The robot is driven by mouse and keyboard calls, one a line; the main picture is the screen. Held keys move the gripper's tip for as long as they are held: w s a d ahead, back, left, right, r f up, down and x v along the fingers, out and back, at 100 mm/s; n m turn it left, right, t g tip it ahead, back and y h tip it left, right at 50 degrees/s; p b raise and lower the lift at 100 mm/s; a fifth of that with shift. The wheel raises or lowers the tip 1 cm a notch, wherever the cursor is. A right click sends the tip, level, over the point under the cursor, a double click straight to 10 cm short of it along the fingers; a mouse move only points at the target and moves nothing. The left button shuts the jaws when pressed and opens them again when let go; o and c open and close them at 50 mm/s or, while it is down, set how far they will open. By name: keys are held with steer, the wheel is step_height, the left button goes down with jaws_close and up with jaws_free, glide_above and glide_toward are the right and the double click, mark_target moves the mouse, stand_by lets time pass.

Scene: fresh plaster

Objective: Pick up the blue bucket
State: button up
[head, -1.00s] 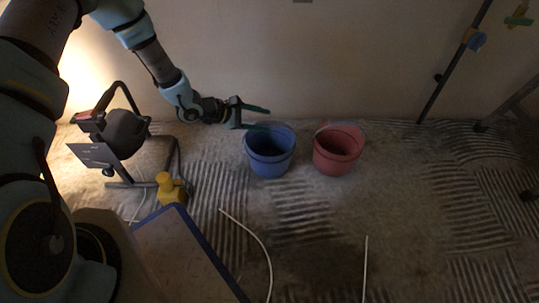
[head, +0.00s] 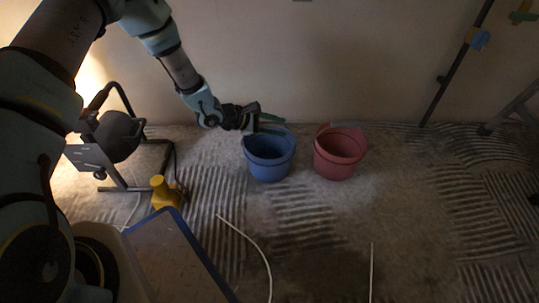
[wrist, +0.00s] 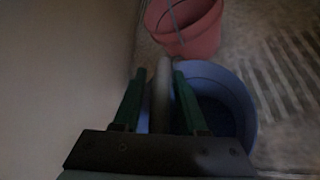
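The blue bucket (head: 269,159) stands upright on the floor near the wall, left of the red bucket. My gripper (head: 271,124) is at the bucket's back rim, with its green fingers pointing right. In the wrist view, my gripper (wrist: 159,75) has its fingers apart, over the left part of the blue bucket (wrist: 238,98). A grey bar-like piece lies between the fingers, with a gap on the left finger's side. I cannot tell whether it is part of the bucket's handle. The palm hides the near part of the bucket.
A red bucket (head: 340,154) stands close to the right; its wire handle shows in the wrist view. A work lamp (head: 118,137) and a yellow object (head: 165,192) are on the left. A pale cable (head: 248,240) lies in front. The wall is close behind the gripper.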

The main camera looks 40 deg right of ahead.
jaws_close()
stand_by(1.1)
